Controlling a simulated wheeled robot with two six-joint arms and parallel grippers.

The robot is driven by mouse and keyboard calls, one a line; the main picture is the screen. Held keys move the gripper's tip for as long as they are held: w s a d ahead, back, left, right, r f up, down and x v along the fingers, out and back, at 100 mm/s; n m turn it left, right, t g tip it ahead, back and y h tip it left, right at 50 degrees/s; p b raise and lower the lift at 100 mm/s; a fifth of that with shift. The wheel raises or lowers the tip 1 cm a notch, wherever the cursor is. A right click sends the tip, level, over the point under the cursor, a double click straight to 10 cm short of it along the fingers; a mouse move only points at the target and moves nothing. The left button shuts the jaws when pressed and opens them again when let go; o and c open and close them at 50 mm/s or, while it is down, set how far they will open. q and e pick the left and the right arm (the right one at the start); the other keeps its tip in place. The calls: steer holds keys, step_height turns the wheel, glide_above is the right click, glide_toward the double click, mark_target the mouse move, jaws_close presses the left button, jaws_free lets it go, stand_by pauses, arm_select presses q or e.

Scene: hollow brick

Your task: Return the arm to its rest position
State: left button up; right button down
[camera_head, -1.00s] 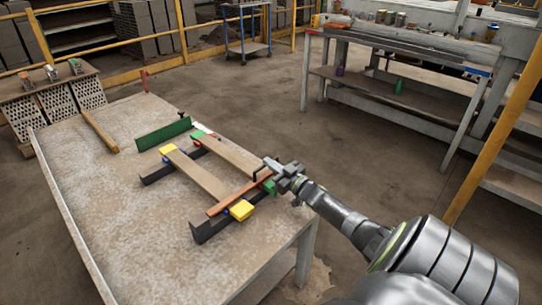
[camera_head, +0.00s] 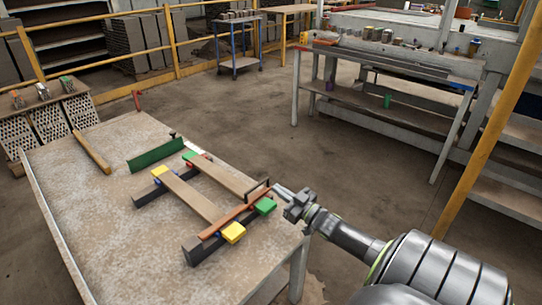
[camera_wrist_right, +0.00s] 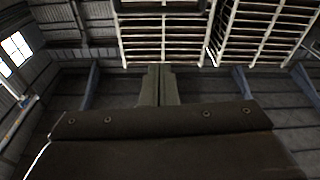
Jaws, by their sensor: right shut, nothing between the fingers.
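My right gripper (camera_head: 283,191) is at the right edge of the work table (camera_head: 110,225), beside the wooden frame with coloured corner blocks. Its fingers are shut and empty, and they also show closed together in the right wrist view (camera_wrist_right: 158,86). The green block (camera_head: 265,205) of the frame lies just left of the gripper in the picture, with a small gap between them. A reddish-brown bar (camera_head: 233,222) crosses the frame's near end beside a yellow block (camera_head: 232,233). My left gripper is not in view.
A workbench (camera_head: 390,75) and a yellow post (camera_head: 490,140) are at right. Open floor lies between the table and workbench.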

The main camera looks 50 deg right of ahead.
steer(key=shift+s, duration=0.45)
stand_by(0.3)
